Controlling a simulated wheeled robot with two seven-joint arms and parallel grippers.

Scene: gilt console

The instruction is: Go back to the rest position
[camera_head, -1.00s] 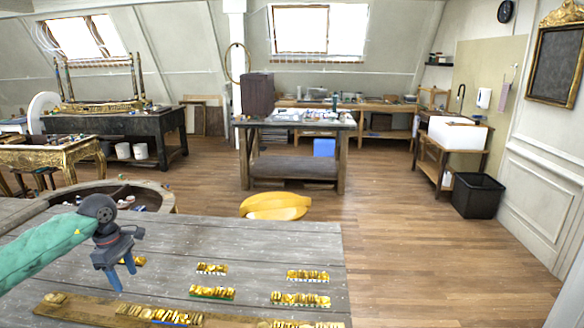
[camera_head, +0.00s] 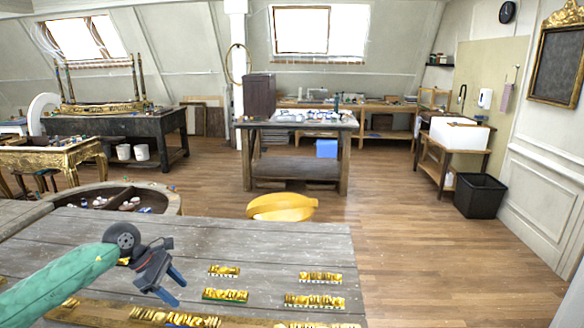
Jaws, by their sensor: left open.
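My left gripper (camera_head: 173,288) shows at the lower left, at the end of my green-sleeved arm. Its two blue fingers are apart with nothing seen between them. It is above the grey wooden table, left of the small gold pieces. My right gripper is not in the picture.
The grey table (camera_head: 290,247) fills the front. Short gold rows (camera_head: 314,301) and a wooden strip with gold pieces (camera_head: 100,312) lie on it. A yellow seat (camera_head: 282,208) stands just behind it. A black bin (camera_head: 480,196) stands at the right, with open floor before it.

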